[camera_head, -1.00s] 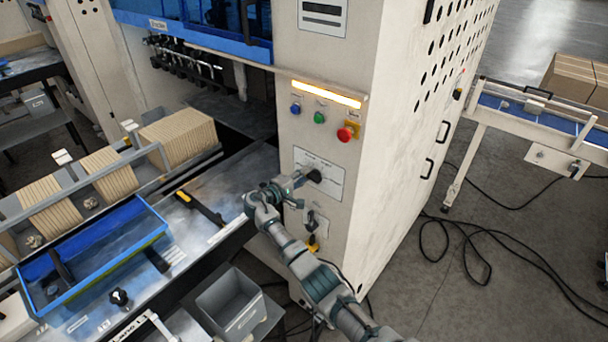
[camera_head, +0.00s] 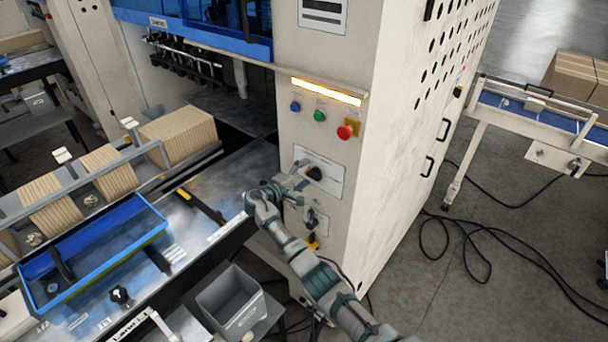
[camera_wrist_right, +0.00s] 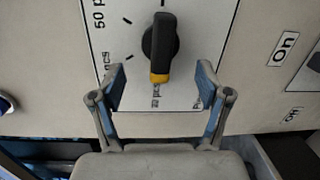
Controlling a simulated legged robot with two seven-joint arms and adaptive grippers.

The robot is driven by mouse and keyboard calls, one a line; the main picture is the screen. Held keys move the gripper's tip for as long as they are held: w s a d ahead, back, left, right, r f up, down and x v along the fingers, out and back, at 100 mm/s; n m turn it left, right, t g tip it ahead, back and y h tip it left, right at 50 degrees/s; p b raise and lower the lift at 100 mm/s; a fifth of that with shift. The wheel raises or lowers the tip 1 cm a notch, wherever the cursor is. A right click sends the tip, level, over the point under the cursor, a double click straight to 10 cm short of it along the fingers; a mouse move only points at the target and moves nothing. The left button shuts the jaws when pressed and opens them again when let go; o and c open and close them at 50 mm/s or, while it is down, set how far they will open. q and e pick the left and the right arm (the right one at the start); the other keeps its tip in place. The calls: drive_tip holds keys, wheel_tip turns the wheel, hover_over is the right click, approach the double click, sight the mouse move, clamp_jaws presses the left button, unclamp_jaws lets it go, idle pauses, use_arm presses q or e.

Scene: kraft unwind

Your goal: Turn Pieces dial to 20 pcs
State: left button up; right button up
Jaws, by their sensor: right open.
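The Pieces dial (camera_head: 314,173) is a black knob on a white label plate (camera_head: 332,184) on the machine's front panel. In the right wrist view the dial (camera_wrist_right: 160,48) has a yellow tip that points down in the picture, at a partly hidden "pcs" mark. A "50" mark stands at upper left on the plate (camera_wrist_right: 190,95). My right gripper (camera_head: 301,177) is just left of the dial. My left gripper is not in view.
Above the dial are a blue button (camera_head: 295,107), a green button (camera_head: 319,116) and a red button (camera_head: 345,132). An on/off switch (camera_head: 311,219) sits below it. A blue tray (camera_head: 150,239) and a grey bin (camera_head: 231,303) are at left. Black cables lie on the right floor.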

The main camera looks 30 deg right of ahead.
drive_tip(key=shift+v, duration=1.4)
drive_tip(key=shift+s+v, duration=0.15)
drive_tip(key=shift+v, duration=0.65)
drive_tip(key=shift+s+v, duration=0.15)
drive_tip(key=shift+v, duration=0.65)
drive_tip(key=shift+f, duration=0.15)
